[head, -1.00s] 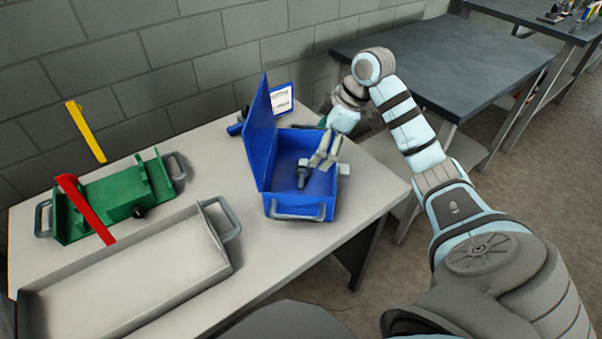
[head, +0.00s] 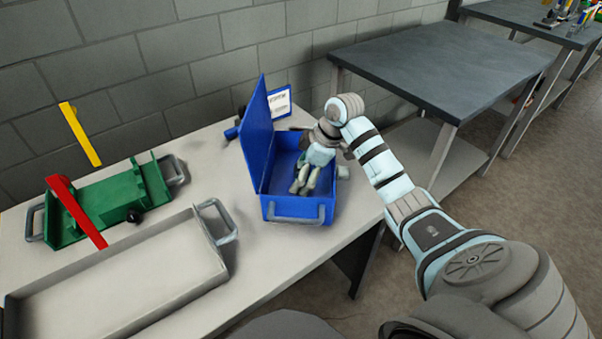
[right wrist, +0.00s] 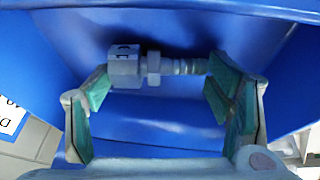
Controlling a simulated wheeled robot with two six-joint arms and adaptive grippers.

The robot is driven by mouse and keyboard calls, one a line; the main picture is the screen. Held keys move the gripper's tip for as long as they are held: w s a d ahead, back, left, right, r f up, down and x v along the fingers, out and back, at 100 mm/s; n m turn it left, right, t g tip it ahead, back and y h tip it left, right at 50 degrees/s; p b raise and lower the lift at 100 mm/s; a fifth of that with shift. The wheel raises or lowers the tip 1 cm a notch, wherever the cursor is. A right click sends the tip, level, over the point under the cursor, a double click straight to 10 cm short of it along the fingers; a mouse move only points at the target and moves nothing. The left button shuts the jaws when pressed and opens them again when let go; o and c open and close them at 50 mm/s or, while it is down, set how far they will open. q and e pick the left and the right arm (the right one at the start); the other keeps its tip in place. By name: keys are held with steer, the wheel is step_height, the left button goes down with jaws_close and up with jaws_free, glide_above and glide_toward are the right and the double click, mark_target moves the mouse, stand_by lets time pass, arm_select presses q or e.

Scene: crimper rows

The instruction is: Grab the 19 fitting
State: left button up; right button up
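A grey metal fitting (right wrist: 160,66) with a hex head and a threaded end lies in the open blue box (head: 325,210) on the table. Marks on its head are too small to read for sure. In the head view my right gripper (head: 303,189) reaches down into the box and hides the fitting. In the right wrist view the green-padded fingers of this gripper (right wrist: 158,88) are spread apart. The hex head is close to the left finger and the threaded end close to the right one; I cannot tell whether they touch. My left gripper is not in view.
The blue lid (head: 256,135) stands up at the box's left, with a blue-framed card (head: 279,103) behind. An empty grey tray (head: 120,275) is in front.

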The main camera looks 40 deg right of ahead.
steer(key=c, duration=0.5)
steer(key=shift+r, duration=0.1)
